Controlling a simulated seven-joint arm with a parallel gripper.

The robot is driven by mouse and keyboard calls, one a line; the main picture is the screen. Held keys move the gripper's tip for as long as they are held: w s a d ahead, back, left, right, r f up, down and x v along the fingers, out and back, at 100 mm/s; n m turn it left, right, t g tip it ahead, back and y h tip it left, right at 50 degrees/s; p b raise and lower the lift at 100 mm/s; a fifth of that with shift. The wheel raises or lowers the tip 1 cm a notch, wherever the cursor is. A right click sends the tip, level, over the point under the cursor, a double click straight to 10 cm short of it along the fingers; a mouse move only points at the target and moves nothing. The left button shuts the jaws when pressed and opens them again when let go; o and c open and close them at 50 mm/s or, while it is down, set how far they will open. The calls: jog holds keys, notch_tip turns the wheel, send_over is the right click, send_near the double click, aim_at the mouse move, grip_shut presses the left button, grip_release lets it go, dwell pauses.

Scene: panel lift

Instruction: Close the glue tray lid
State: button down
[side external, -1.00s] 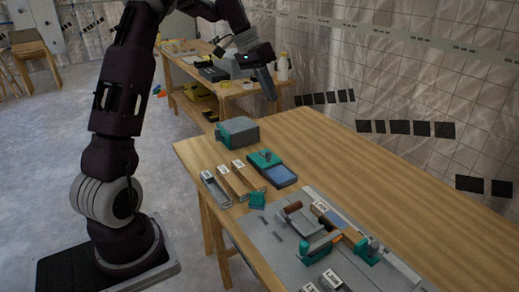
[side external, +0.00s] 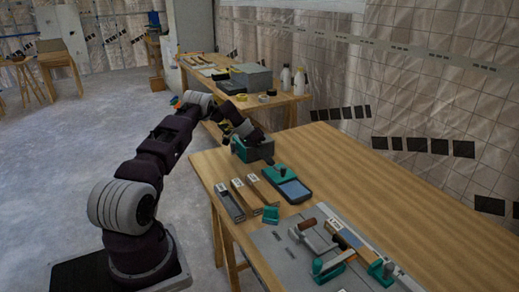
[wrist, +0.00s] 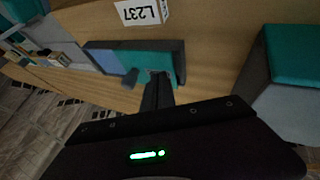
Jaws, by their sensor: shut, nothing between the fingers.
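The glue tray appears to be the low dark-rimmed tray (side external: 292,191) on the wooden table, with a blue area at its near end. A teal lid (side external: 275,174) with a small dark knob lies over its far part, leaving the blue area uncovered. The wrist view shows the blue area (wrist: 106,60) at left and the teal lid (wrist: 150,62) at right. My gripper (wrist: 157,76) is shut and empty. Its fingertips overlap the lid's right part in the wrist view; I cannot tell whether they touch. In the side view my gripper (side external: 268,158) is beside the tray's far end, partly hidden.
A grey and teal box (side external: 252,148) stands just behind the tray, close to my gripper; it also shows in the wrist view (wrist: 288,100). Labelled blocks (side external: 245,194) lie left of the tray. A grey board (side external: 300,250) with tools lies nearer. The table's right side is clear.

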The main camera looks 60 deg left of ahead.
aim_at(274, 173)
jog(key=d, duration=0.3)
jog(key=shift+w+d+r, duration=0.2)
jog(key=shift+w+d, duration=0.05)
jog(key=shift+w, duration=0.05)
jog(key=shift+d, duration=0.1)
